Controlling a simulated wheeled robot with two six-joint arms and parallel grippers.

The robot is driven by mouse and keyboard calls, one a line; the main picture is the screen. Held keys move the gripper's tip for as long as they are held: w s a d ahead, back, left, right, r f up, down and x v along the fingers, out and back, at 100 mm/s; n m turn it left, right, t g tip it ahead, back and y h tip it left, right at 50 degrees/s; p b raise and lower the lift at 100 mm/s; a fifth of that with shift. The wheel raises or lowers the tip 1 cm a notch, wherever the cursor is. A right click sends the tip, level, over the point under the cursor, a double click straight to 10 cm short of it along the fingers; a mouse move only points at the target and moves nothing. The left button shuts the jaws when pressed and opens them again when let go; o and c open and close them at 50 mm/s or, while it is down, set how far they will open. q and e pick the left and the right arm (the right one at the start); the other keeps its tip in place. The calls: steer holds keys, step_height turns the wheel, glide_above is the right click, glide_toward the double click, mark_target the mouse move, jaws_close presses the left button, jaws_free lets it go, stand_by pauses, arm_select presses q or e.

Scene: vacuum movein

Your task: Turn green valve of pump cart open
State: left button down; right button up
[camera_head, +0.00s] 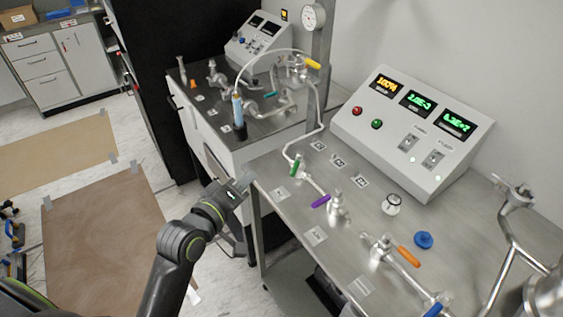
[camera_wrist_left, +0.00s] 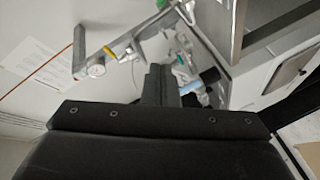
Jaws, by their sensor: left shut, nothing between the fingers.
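A green valve handle (camera_head: 295,167) sits on the thin metal pipe at the left end of the near steel bench (camera_head: 275,200). A smaller teal-green handle (camera_head: 271,95) is on the pipework of the cart (camera_head: 212,143) behind it. My left gripper (camera_head: 243,183) is shut and empty, just left of the near bench's corner and apart from both handles. In the left wrist view, my shut fingers (camera_wrist_left: 160,84) point toward pipework with a teal-green part (camera_wrist_left: 181,59) and a light-blue cylinder (camera_wrist_left: 191,88). My right gripper is not in view.
A purple handle (camera_head: 320,201), an orange handle (camera_head: 409,256) and a blue knob (camera_head: 424,240) are on the near bench. A control box (camera_head: 410,130) with lit displays stands at its back. A blue-bodied cylinder (camera_head: 238,108) stands on the rear cart.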

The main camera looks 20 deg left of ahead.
mark_target(297, 165)
arm_select(q)
steer(key=x, duration=0.3)
steer(key=d+p+x, duration=0.1)
steer(key=x, duration=0.3)
steer(key=d+f+x, duration=0.1)
steer(key=x, duration=0.2)
steer(key=shift+s+p, duration=0.15)
steer(key=shift+p, duration=0.25)
steer(key=shift+s+d+f, duration=0.1)
steer(key=shift+d+f, duration=0.35)
steer(key=shift+d, duration=0.25)
steer(key=shift+w+f, duration=0.1)
steer(key=shift+w, duration=0.1)
